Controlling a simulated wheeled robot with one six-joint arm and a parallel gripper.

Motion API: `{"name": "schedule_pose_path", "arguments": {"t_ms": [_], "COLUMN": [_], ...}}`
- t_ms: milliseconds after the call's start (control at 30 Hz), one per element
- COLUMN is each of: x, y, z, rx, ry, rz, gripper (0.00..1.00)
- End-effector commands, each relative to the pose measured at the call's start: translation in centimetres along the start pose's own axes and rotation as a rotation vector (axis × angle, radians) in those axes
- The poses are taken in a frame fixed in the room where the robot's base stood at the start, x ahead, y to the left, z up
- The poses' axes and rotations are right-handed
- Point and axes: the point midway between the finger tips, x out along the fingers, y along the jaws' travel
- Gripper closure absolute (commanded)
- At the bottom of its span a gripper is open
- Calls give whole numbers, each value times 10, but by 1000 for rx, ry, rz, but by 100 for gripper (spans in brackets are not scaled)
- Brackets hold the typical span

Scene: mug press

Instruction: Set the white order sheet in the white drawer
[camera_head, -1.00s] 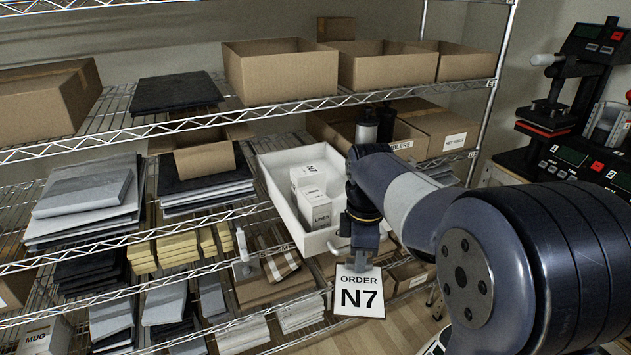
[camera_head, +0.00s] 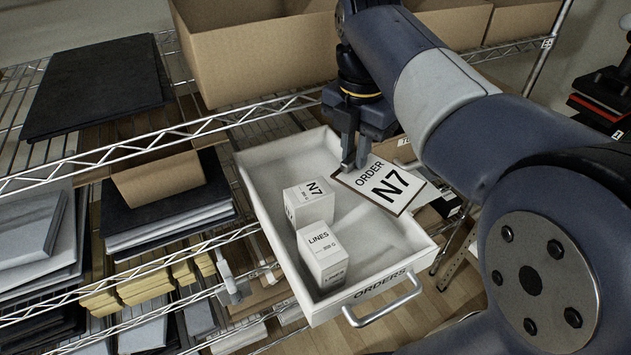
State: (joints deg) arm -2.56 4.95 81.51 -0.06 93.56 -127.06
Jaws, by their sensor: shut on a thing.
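The white order sheet (camera_head: 388,190), printed ORDER N7, is held at its upper left edge by my gripper (camera_head: 352,168). My gripper is shut on it and points down over the right part of the drawer. The white drawer (camera_head: 418,250), marked ORDERS with a silver handle (camera_head: 385,306), is pulled out of the shelf. The sheet is tilted over the drawer's right side wall, its right end reaching beyond it. Whether it touches the wall, I cannot tell. My arm hides what lies behind the gripper.
Inside the drawer stand a white N7 box (camera_head: 308,203) and a white LINES box (camera_head: 328,258). Bare drawer floor shows around them. The wire shelf edge (camera_head: 130,157) runs above the drawer's back. A cardboard bin (camera_head: 262,60) stands on the shelf above.

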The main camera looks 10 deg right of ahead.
Motion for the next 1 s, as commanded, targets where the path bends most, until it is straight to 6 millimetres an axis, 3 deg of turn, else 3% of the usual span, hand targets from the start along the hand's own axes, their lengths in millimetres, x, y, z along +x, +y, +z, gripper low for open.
{"name": "schedule_pose_path", "arguments": {"t_ms": [133,333,700,1000], "x": [6,43,89,98], "y": [-2,-2,-2,-1], "z": [-1,-2,-1,-1], "rx": [-16,-17,-15,-15], "ry": [2,3,3,0], "rz": [-2,-4,-4,0], "gripper": [100,100,100,100]}}
